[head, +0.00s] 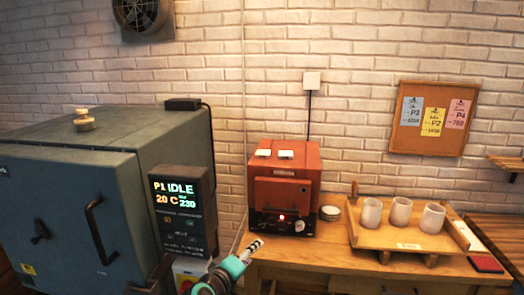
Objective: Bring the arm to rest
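A teal and black part of my arm (225,272) rises from the bottom edge, left of the middle, and slants up to the right. I take it for my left arm. Its narrow, pale and dark tip (255,246) is in front of the wooden table's left end, below the small red oven. The tip is too small to tell whether fingers are open or shut, and I see nothing clearly held. No second gripper can be made out.
A large blue-grey kiln (60,220) with a display panel (181,210) reading IDLE stands at the left. The red oven (283,190) stands on the wooden table (330,270). A wooden tray (375,236) holds three pale cups (401,211).

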